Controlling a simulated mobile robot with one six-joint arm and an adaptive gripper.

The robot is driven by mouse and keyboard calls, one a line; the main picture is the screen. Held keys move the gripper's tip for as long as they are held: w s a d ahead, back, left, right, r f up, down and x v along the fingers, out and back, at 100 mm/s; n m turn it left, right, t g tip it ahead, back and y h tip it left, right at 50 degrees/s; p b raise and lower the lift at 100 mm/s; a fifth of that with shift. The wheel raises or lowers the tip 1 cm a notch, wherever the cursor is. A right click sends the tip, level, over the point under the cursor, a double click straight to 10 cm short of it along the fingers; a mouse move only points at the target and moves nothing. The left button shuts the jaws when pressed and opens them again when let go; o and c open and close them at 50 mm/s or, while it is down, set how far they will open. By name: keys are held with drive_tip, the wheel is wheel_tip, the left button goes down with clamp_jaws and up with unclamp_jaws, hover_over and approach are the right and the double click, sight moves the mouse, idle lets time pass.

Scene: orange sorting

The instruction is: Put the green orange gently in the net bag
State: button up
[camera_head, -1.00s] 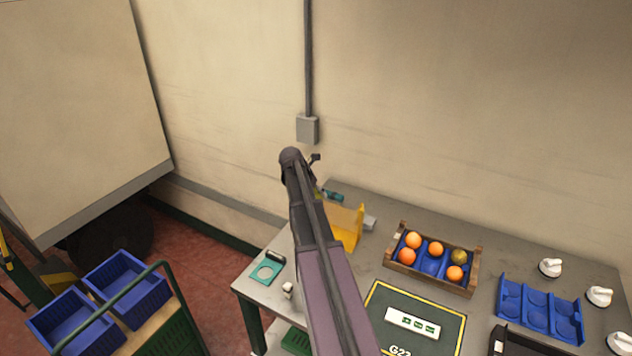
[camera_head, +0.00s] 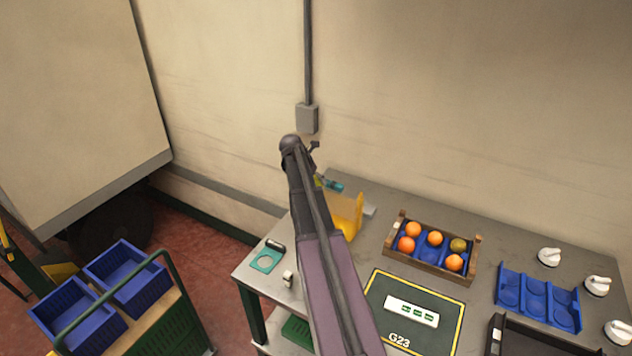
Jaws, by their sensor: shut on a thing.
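My arm (camera_head: 318,240) rises from the bottom middle of the head view and ends in a dark rounded joint beside the wall. My gripper is hidden behind the arm, so its jaws and anything in them do not show. A yellow holder or bag with a tan panel (camera_head: 345,207) stands on the table right of the arm, partly covered by it. I cannot tell whether it is the net bag.
A dark mat (camera_head: 385,332) with a white label strip lies before the crate. Right are a blue moulded tray (camera_head: 538,296), a black tray (camera_head: 498,326) and white knobbed things (camera_head: 598,286). A teal plate (camera_head: 267,259) lies at the table's left. A trolley holds blue bins (camera_head: 127,276).

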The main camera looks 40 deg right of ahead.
drive_tip(key=shift+f+b, duration=2.2)
drive_tip(key=shift+f, duration=0.2)
drive_tip(key=shift+f+b, duration=3.3)
drive_tip(key=shift+f, duration=0.05)
drive_tip(key=o, duration=1)
drive_tip(key=shift+o, duration=0.2)
drive_tip(key=shift+r, duration=0.1)
drive_tip(key=shift+r+p, duration=3.95)
drive_tip(key=shift+p, duration=0.05)
